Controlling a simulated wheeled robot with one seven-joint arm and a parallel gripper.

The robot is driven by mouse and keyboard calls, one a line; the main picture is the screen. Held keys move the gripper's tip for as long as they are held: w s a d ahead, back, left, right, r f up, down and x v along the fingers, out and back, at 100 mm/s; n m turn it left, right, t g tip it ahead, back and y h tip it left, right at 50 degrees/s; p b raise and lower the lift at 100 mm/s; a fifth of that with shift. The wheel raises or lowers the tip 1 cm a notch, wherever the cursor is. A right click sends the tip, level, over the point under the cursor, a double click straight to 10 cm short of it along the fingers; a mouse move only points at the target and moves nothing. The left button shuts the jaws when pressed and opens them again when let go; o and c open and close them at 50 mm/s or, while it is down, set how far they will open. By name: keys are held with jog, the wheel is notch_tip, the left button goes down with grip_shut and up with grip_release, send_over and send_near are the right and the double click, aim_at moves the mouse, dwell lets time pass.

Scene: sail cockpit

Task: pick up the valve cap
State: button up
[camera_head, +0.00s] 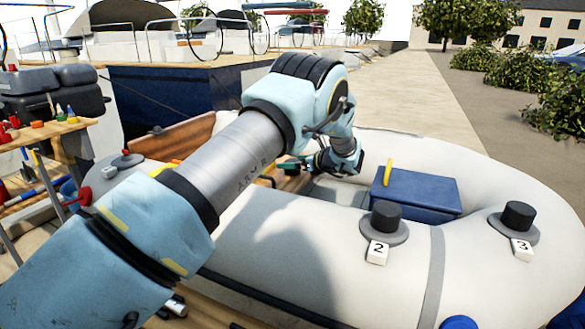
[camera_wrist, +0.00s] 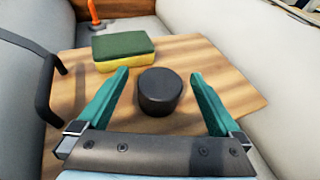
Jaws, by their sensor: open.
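The valve cap is a short black cylinder (camera_wrist: 159,92) on a wooden board (camera_wrist: 215,75) in the wrist view. My gripper (camera_wrist: 160,75) is open, with its two green fingers on either side of the cap and visible gaps between each finger and the cap. Nothing is held. In the head view my gripper (camera_head: 290,166) reaches down inside the grey inflatable boat, partly behind my arm. I cannot make out this cap in the head view.
A green and yellow sponge (camera_wrist: 123,50) lies just beyond the cap, and a black handle (camera_wrist: 43,90) stands at left. Boat tubes flank the board. Two black-capped valves marked 2 (camera_head: 386,217) and 3 (camera_head: 517,216) sit on the tube, near a blue box (camera_head: 425,192).

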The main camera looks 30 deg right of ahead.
jog(key=shift+w+a+f, duration=0.1)
jog(key=shift+w+f, duration=0.05)
jog(key=shift+w, duration=0.2)
jog(key=c, duration=1.3)
